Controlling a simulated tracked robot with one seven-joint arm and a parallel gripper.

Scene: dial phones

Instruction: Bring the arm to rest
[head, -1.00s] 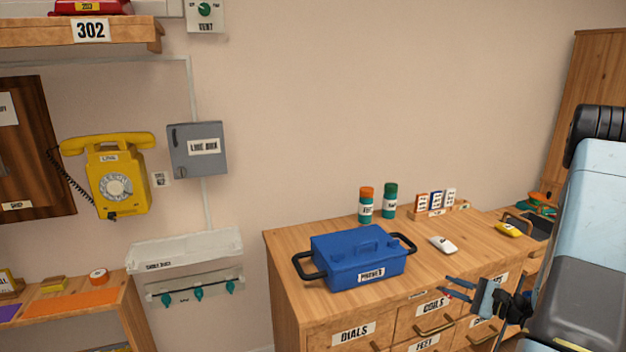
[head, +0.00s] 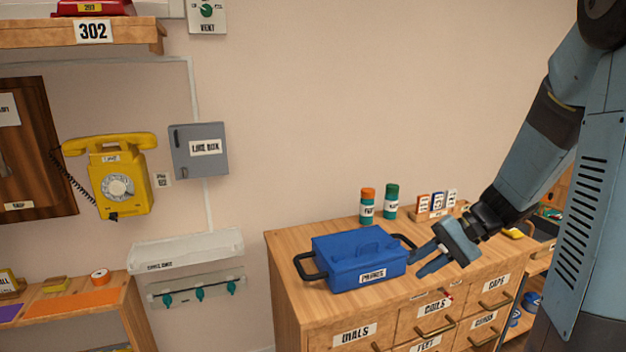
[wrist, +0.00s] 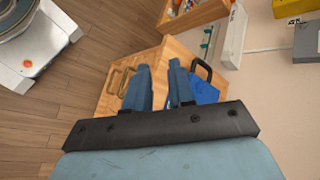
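My gripper (head: 432,262) is in front of the right part of the wooden drawer cabinet (head: 290,262) in the head view, just right of the blue lidded box (head: 345,262). Its two blue fingers stand apart with nothing between them. In the wrist view the fingers (wrist: 160,86) point toward the cabinet and the blue box (wrist: 205,92), with a clear gap between them. My arm reaches in from the right side and slopes down to the left. It hides part of the cabinet top's right end.
Two capped bottles (head: 367,207) and a rack of small boxes (head: 437,204) stand at the back of the cabinet top. A yellow phone (head: 120,186) and a grey box (head: 200,150) hang on the wall. A low shelf (head: 118,300) stands at left.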

